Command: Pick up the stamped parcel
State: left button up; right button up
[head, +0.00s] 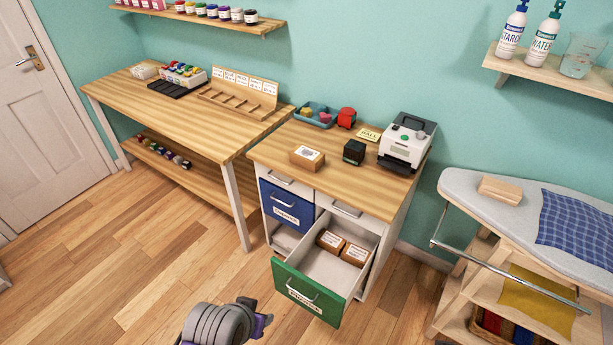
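A small brown parcel (307,158) with a white label on top lies on the wooden top of the drawer cabinet, near its front left. Whether a stamp mark is on its label is too small to tell. Two more brown labelled parcels, a left one (331,240) and a right one (355,254), sit inside the open green-fronted drawer (307,293), towards its back. A grey and purple part of my arm shows at the bottom edge, in front of the cabinet and apart from every parcel. No gripper fingers can be made out.
A black block (354,151), a white machine (407,142), a red object (346,117) and a blue tray (316,115) stand on the cabinet. The green drawer juts out over the floor. An ironing board (490,214) stands right.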

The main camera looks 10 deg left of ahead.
aim_at(308, 158)
jog(key=i+j+u, duration=0.3)
jog(key=j+u, duration=0.2)
jog(key=i+j+u, duration=0.5)
jog(key=k, duration=0.1)
